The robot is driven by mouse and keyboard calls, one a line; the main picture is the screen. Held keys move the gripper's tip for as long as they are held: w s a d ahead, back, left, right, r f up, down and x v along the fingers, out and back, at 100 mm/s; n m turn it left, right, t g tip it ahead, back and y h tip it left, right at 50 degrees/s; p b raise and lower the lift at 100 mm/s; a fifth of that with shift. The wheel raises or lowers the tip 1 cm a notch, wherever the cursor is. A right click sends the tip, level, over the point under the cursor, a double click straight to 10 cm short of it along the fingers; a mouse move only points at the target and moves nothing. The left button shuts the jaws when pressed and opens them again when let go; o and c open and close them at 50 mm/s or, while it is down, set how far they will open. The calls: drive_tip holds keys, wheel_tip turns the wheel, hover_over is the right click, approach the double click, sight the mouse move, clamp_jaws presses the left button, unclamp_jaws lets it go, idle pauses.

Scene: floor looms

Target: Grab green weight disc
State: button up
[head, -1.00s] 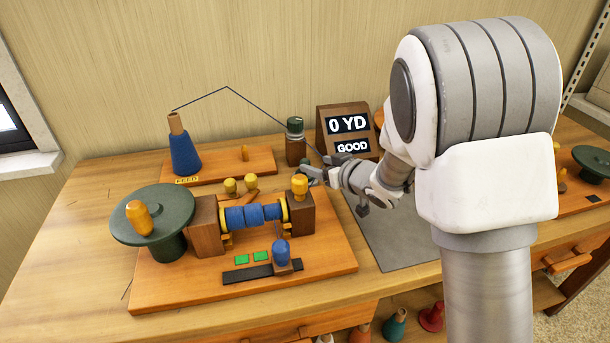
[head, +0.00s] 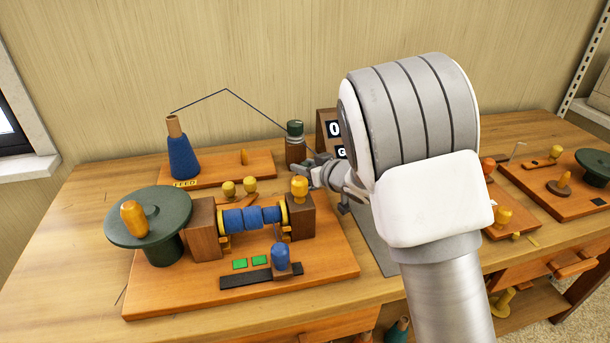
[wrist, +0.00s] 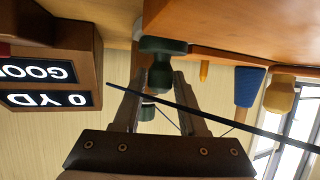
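In the wrist view, which is upside down, a dark green weight disc with a knob (wrist: 163,46) is between the two fingers of my gripper (wrist: 159,80). The fingers are apart, one on each side of the knob, and I see no clear contact. In the head view my gripper (head: 304,168) is just in front of a wooden post (head: 295,151) with a dark green top (head: 295,127) and a pale band. The disc between my fingers is hard to make out there, mostly hidden by the gripper.
A thin dark line runs from the blue cone (head: 184,155) toward the post and crosses the wrist view in front of the fingers. The display box (head: 329,125) is close to the right. A blue-wound spool (head: 252,217) and green crank wheel (head: 165,246) are in front.

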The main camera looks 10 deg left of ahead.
clamp_jaws()
drive_tip(key=shift+r, duration=0.1)
